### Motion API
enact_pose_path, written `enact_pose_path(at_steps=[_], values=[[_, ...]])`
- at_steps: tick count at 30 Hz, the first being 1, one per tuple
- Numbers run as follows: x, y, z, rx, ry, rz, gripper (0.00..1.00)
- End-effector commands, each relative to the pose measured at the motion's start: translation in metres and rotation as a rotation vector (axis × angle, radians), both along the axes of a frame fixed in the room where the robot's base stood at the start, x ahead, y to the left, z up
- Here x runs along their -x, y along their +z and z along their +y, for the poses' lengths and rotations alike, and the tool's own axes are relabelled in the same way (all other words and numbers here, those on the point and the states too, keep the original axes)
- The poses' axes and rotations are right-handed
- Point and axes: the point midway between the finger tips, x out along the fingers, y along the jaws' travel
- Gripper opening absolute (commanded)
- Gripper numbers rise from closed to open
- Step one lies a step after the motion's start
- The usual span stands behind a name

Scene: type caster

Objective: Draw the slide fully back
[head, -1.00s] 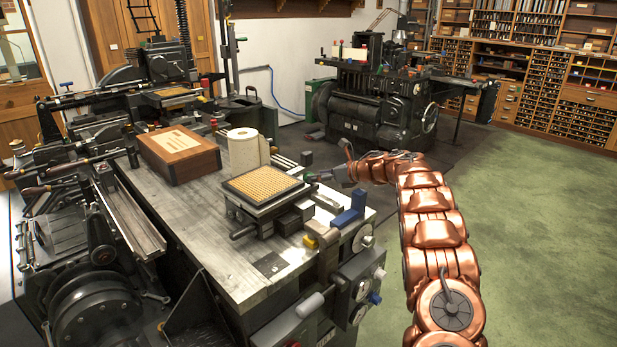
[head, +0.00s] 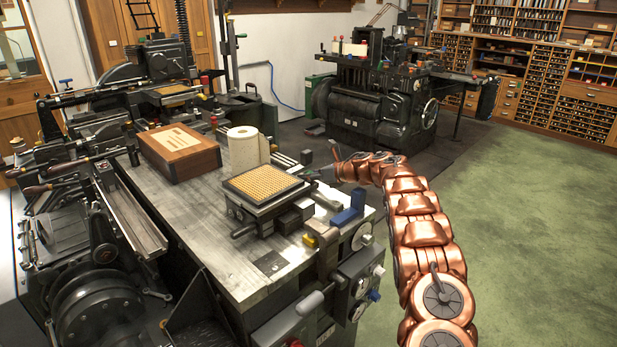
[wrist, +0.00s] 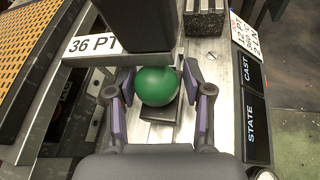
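A round green knob (wrist: 157,86) is in the middle of the wrist view, above a small dark plate on a bright metal strip (wrist: 152,134). I cannot tell how much of this metal is the slide. My gripper (wrist: 158,78) has one purple-padded finger on each side of the knob, with narrow gaps showing, so it looks open around it. In the head view my gripper (head: 316,172) is at the right side of the bench machine, beside the yellow-gridded matrix case (head: 262,183). The knob is too small or hidden to make out there.
A dark block (wrist: 138,22) and a bar with a "36 PT" label (wrist: 92,43) stand just ahead of my fingers. A panel marked "STATE" and "CAST" (wrist: 254,105) lies right. A blue block (head: 346,212) and paper roll (head: 243,150) are on the bench. Green floor is free at right.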

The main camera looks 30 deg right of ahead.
Motion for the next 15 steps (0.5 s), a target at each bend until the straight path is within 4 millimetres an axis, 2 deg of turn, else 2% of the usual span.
enact_pose_path(at_steps=[1,11,15], values=[[-0.0004,-0.0003,0.0031,-0.001,0.006,0.001,0.36],[-0.0011,-0.0002,0.0066,-0.002,0.012,0.002,0.02],[-0.0015,-0.0001,0.008,-0.002,0.014,0.001,0.0]])
